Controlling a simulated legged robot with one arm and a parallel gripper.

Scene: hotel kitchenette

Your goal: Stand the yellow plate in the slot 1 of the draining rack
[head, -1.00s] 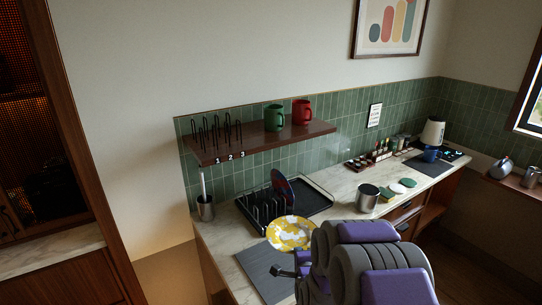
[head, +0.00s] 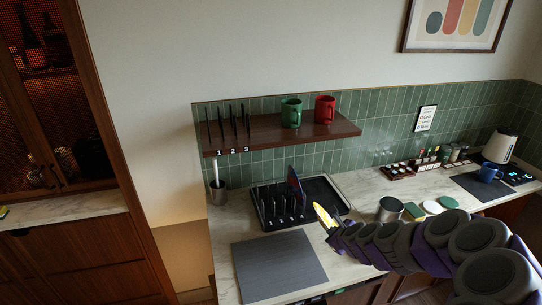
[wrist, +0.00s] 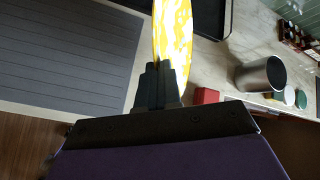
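The yellow plate (head: 324,218), patterned in white, is held tilted and seen nearly edge-on at the front right of the counter rack. It also shows upright in the wrist view (wrist: 172,35). My gripper (head: 333,234) is shut on the plate's near edge; its dark fingers (wrist: 160,80) show below the plate in the wrist view. A dark plate (head: 294,188) with a reddish edge stands at the rack's right side.
A wooden shelf (head: 270,135) above carries black upright prongs (head: 228,122) over labels 1, 2, 3, plus a green mug (head: 291,112) and a red mug (head: 324,109). A grey mat (head: 278,266) lies clear in front. A metal pot (head: 390,209) stands right of the plate.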

